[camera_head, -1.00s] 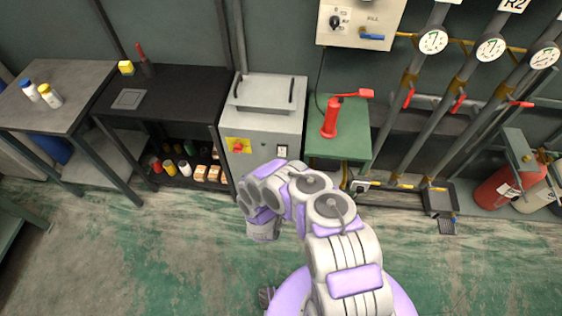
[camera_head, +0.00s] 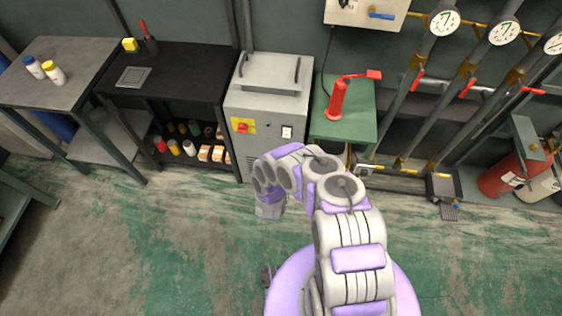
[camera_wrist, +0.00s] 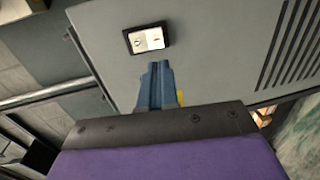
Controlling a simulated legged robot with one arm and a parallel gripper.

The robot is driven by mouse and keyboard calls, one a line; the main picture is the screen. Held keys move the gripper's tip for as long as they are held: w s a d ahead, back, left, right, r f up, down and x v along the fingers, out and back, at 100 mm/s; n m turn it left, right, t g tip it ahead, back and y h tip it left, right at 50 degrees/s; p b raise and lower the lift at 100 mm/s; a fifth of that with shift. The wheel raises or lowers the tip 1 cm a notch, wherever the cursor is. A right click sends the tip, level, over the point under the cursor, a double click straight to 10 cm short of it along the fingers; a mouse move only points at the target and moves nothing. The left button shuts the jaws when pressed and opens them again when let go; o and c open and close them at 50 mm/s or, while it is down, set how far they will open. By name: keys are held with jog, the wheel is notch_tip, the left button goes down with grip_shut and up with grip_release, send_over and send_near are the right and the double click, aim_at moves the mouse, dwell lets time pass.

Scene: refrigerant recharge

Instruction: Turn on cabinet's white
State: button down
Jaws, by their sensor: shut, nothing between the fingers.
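The grey cabinet (camera_head: 262,105) stands against the back wall, with two dark handles on its lid. Its front carries a white switch in a black frame (camera_head: 287,132) and, to the left, a red knob on a yellow plate (camera_head: 243,126). In the wrist view the white rocker switch (camera_wrist: 147,39) is on the grey panel, just beyond my gripper (camera_wrist: 158,68). The blue fingers are together, empty, and point toward the switch with a gap left. In the head view my gripper (camera_head: 269,208) hangs in front of and below the cabinet; its fingers are hard to make out.
A green stand (camera_head: 350,128) with a red pump-like tool (camera_head: 337,98) is right of the cabinet. A black shelf (camera_head: 165,75) with several small containers is to the left. Pipes with gauges (camera_head: 445,21) and a red cylinder (camera_head: 500,175) are at right.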

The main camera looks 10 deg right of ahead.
aim_at(287, 133)
jog(key=b+x, duration=0.2)
jog(key=x, duration=0.7)
jog(key=shift+w+b, duration=0.3)
jog(key=shift+d, duration=0.2)
